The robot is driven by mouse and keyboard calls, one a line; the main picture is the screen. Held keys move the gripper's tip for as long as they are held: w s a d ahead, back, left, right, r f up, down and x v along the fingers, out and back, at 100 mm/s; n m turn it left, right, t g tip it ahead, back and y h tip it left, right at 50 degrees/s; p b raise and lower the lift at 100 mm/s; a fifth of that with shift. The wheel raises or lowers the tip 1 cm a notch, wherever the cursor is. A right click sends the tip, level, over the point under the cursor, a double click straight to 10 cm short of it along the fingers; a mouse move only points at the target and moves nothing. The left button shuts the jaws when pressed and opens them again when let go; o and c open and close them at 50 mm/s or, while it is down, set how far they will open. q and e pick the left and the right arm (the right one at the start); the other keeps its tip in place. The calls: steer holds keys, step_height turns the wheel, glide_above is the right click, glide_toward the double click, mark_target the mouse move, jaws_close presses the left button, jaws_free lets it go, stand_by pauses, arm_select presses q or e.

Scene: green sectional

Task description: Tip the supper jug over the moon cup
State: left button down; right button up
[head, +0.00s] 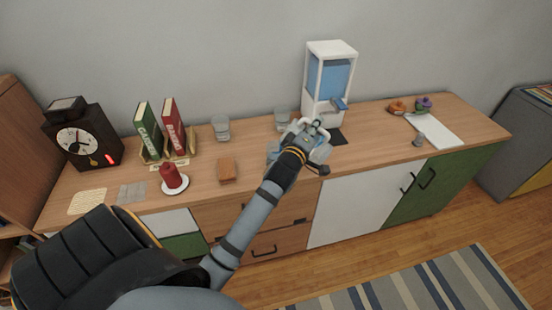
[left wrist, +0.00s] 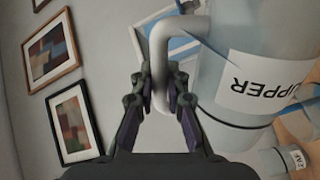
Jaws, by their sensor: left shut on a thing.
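The supper jug (left wrist: 250,35) is a pale grey, see-through vessel with a white label that reads "UPPER", upside down in the left wrist view. My left gripper (left wrist: 160,88) is shut on its handle (left wrist: 160,50). In the head view my left gripper (head: 308,133) is over the middle of the sideboard and largely hides the jug, so I cannot tell its tilt there. A small grey cup (left wrist: 273,163) with a white label stands near the jug's base in the wrist view. My right gripper is out of view.
On the sideboard (head: 250,195) stand a white-and-blue dispenser (head: 330,80), two glasses (head: 220,127) (head: 281,118), a brown block (head: 227,170), a red candle (head: 171,178), books (head: 173,125) and a clock (head: 80,140). A small grey cup (head: 418,140) stands right by white paper (head: 436,132).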

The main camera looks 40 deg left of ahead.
arm_select(q)
steer(key=shift+a+r+n, duration=0.3)
steer(key=shift+r+n, duration=0.05)
steer(key=shift+n, duration=0.05)
stand_by(0.8)
